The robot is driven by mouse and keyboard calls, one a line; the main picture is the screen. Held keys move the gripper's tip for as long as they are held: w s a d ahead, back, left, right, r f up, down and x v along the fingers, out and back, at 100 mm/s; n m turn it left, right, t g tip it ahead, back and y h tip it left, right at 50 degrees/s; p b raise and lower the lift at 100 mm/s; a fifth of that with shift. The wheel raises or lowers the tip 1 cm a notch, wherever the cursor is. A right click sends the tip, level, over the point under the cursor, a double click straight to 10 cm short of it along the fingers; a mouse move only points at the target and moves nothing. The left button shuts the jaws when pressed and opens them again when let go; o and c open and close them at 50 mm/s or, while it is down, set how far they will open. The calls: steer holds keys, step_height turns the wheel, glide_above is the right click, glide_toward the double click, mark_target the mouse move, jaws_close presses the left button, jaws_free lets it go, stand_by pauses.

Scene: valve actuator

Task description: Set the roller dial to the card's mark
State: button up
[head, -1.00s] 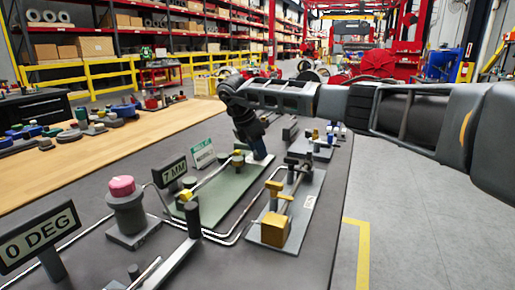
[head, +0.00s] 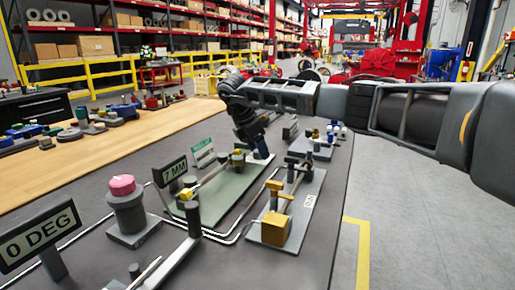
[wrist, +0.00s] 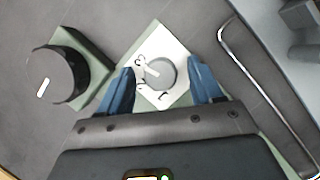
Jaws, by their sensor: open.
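In the wrist view a round grey dial (wrist: 160,75) with a white pointer line sits on a white plate (wrist: 172,42) bearing the numerals 1, 2 and 3. The line points to the upper left, on the side of the 3 and 2. My gripper (wrist: 163,72) is open, its blue fingers on either side of the dial with gaps to it. In the head view my gripper (head: 260,152) points down at the far end of the green panel, and the dial is hidden behind it. A white card with a green top (head: 203,153) stands behind the panel; its writing is too small to read.
A dark cylinder with a white mark (wrist: 65,78) stands left of my gripper. A bent metal rod (wrist: 248,65) runs on the right. In the head view a brass block fixture (head: 276,230), a 7 MM sign (head: 174,171) and a pink-topped post (head: 122,185) stand nearer.

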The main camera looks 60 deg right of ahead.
steer(key=v, duration=0.7)
steer(key=shift+r, duration=0.35)
steer(key=shift+w+a, duration=0.1)
